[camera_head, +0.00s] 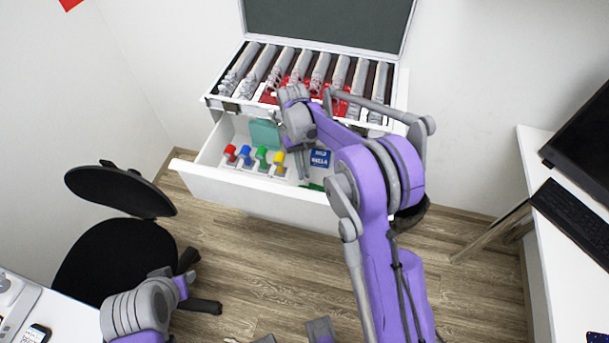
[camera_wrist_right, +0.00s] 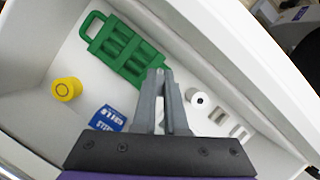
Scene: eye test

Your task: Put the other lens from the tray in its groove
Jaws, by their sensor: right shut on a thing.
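My right gripper (camera_head: 303,172) reaches down into the open white drawer (camera_head: 262,188). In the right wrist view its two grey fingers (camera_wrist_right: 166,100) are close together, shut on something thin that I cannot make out. A green rack (camera_wrist_right: 122,50) with a handle and several cells lies just beyond the fingertips; whether they touch it I cannot tell. No lens, lens tray or groove can be clearly told apart. My left arm (camera_head: 140,312) shows at the lower left; its gripper's state is unclear.
An open case (camera_head: 215,103) with grey tubular pieces in slots stands above the drawer. The drawer also holds a blue box (camera_head: 320,158), a teal item (camera_head: 265,134), small coloured pieces and a white roll (camera_wrist_right: 197,98). A black chair (camera_head: 118,262) stands left.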

